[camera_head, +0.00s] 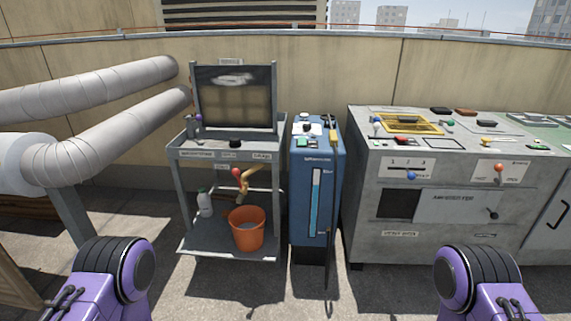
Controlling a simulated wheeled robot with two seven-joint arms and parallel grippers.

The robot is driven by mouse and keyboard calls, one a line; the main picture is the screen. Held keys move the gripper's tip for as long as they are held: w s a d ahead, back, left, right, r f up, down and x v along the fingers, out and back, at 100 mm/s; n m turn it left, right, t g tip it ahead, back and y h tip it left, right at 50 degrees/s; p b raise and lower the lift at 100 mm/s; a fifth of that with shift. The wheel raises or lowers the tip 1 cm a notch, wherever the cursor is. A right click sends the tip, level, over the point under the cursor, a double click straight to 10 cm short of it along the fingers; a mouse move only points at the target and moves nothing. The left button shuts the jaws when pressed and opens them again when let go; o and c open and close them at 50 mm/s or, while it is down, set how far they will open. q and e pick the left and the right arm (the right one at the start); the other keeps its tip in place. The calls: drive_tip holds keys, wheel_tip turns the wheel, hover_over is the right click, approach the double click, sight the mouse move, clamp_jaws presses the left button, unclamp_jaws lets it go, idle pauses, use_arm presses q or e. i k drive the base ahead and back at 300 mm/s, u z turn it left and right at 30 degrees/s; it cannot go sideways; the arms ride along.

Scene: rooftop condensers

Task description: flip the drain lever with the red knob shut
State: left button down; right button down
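The red knob (236,172) sits at the upper left end of the drain lever, under the top of the grey metal cart. The lever is beside a brass-coloured drain pipe (246,184) that points down over an orange bucket (247,237). The bucket stands on the cart's lower shelf, with what looks like liquid inside. Whether the valve is open is too small to tell. Only purple and black parts of my two arms show at the bottom left and bottom right. Both grippers are out of view, and nothing of mine touches the lever.
The grey cart (187,251) carries a dark framed panel (234,97) and a white bottle (205,204). A blue cabinet (317,201) stands close on its right, then a grey console (366,236) with knobs. Thick pipes (118,116) are at left. Bare floor lies in front.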

sight(234, 172)
drive_tip(key=z, duration=0.15)
drive_tip(key=i, duration=0.85)
drive_tip(key=u, duration=0.8)
drive_tip(key=i, duration=0.5)
drive_tip(key=u, duration=0.4)
